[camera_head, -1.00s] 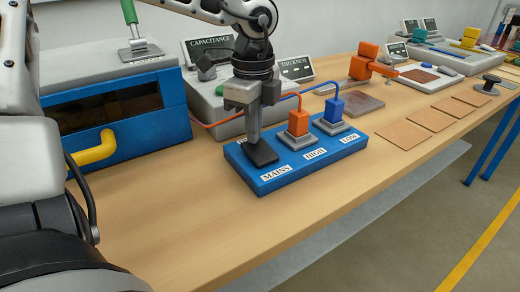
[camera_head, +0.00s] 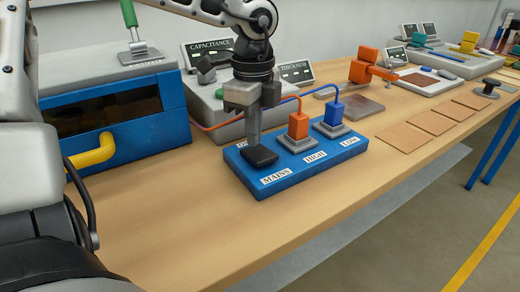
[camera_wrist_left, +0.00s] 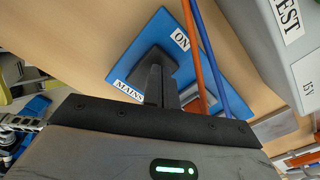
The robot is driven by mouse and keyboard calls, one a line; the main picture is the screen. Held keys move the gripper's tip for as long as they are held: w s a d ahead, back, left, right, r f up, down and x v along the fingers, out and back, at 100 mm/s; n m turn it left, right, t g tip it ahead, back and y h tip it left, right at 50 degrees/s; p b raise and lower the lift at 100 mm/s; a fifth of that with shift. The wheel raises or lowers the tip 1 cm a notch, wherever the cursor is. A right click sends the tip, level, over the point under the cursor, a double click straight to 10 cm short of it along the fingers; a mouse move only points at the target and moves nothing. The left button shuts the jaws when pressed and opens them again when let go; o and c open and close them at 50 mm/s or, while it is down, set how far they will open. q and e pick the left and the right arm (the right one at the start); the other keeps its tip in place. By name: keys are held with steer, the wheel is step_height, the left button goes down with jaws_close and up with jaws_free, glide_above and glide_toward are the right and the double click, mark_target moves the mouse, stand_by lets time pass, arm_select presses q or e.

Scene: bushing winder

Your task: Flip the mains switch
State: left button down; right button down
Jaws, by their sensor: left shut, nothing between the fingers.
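The mains switch (camera_head: 260,157) is a black rocker at the left end of a blue box (camera_head: 255,186) labelled MAINS, HIGH and LOW. My left gripper (camera_head: 254,143) points down onto the switch, shut and empty, with its fingertips at or touching the rocker. In the left wrist view the shut fingers (camera_wrist_left: 162,85) reach to the black switch (camera_wrist_left: 153,62), between the MAINS and ON labels, and hide part of it. Whether the tips press on it I cannot tell. My right gripper is not in view.
An orange plug (camera_head: 299,125) and a blue plug (camera_head: 334,110) with cables stand on the same box, right of the switch. A blue oven-like box (camera_head: 165,127) with a yellow handle stands left. Grey meters stand behind. The table front is clear.

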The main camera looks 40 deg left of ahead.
mark_target(254, 149)
arm_select(q)
step_height(254, 149, up, 6)
steer(key=p, duration=0.2)
stand_by(0.4)
stand_by(0.5)
